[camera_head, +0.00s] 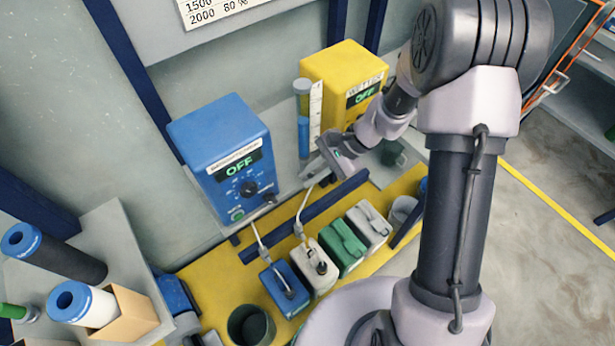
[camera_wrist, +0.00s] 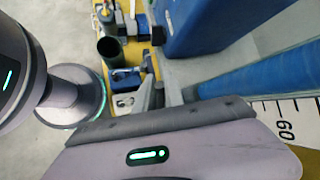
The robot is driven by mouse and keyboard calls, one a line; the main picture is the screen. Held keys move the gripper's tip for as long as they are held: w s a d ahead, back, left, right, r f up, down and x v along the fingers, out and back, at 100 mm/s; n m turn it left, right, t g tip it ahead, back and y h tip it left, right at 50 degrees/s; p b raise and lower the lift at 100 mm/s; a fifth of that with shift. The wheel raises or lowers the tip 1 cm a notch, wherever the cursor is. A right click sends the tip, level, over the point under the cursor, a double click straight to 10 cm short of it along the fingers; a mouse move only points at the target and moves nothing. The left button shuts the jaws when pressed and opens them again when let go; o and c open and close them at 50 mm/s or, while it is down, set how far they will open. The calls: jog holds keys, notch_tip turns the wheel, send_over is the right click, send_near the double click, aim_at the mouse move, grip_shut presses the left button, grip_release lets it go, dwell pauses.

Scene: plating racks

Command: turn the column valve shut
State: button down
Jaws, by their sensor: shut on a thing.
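The column (camera_head: 303,138) is a clear upright tube with blue liquid in its lower part, standing between the blue and yellow boxes. A white scale strip (camera_head: 316,108) is beside it. In the wrist view the blue column (camera_wrist: 258,78) runs along the right, with the scale (camera_wrist: 285,107) below it. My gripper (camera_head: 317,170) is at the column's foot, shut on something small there. The valve is hidden by the gripper, so its handle angle cannot be told. The fingers also show in the wrist view (camera_wrist: 160,92), partly hidden by my gripper's body.
A blue box (camera_head: 222,150) reading OFF stands left of the column; a yellow box (camera_head: 335,70) reading OFF stands behind it. Several canisters, including a green one (camera_head: 342,245), line the yellow surface (camera_head: 205,285) in front. A dark cup (camera_head: 250,325) is at lower left.

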jog(key=y, duration=0.1)
jog(key=d+g+y, duration=0.1)
jog(key=y, duration=0.1)
jog(key=w+m+g+y, duration=0.1)
jog(key=shift+d+r, duration=0.25)
jog(key=shift+d, duration=0.1)
jog(key=shift+y, duration=0.3)
jog(key=c, duration=1.5)
grip_release()
jog(key=shift+w, duration=0.1)
jog(key=shift+o, duration=0.2)
jog(key=shift+d, duration=0.1)
jog(key=p+v, duration=0.4)
jog(key=v, duration=1.3)
jog(key=shift+w+p, duration=0.3)
jog(key=shift+w, duration=0.05)
jog(key=shift+d, duration=0.1)
